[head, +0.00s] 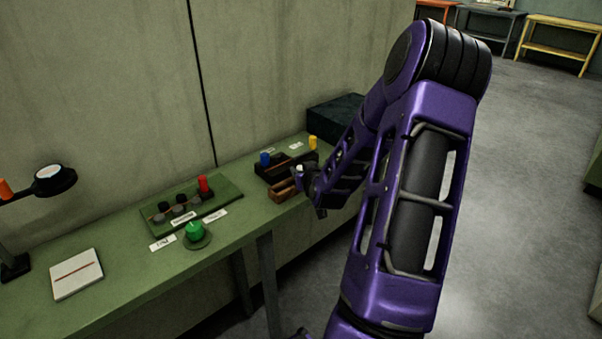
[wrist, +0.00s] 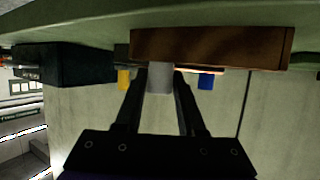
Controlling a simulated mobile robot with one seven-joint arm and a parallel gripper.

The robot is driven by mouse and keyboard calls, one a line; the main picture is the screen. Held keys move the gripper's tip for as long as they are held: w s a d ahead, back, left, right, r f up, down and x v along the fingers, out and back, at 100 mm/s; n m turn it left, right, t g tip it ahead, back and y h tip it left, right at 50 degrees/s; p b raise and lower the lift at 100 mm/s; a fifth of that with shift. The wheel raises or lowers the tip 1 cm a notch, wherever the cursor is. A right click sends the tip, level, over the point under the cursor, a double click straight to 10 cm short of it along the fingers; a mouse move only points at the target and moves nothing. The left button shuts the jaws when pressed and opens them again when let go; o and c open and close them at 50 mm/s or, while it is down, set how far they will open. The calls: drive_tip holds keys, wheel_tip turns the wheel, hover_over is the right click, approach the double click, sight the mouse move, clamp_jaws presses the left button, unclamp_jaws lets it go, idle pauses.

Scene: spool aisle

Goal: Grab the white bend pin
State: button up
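The white pin (head: 300,168) shows as a small pale top just left of my gripper in the head view. In the wrist view, which is upside down, the pin (wrist: 160,78) is upright between my two fingers at the edge of the brown wooden box (wrist: 210,48). My gripper (wrist: 160,82) has a finger on each side of the pin, very close to it. I cannot tell whether the fingers touch it. In the head view, my gripper (head: 306,182) is at the right end of the brown box (head: 284,192), and the arm hides part of it.
A blue pin (head: 265,159) and a yellow pin (head: 313,143) stand behind, by a black rack. A dark box (head: 335,113) is at the table's far end. A green board (head: 225,190) with a red pin (head: 203,184), a green knob (head: 194,232) and a lamp (head: 52,177) are leftward.

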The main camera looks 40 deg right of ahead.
clamp_jaws()
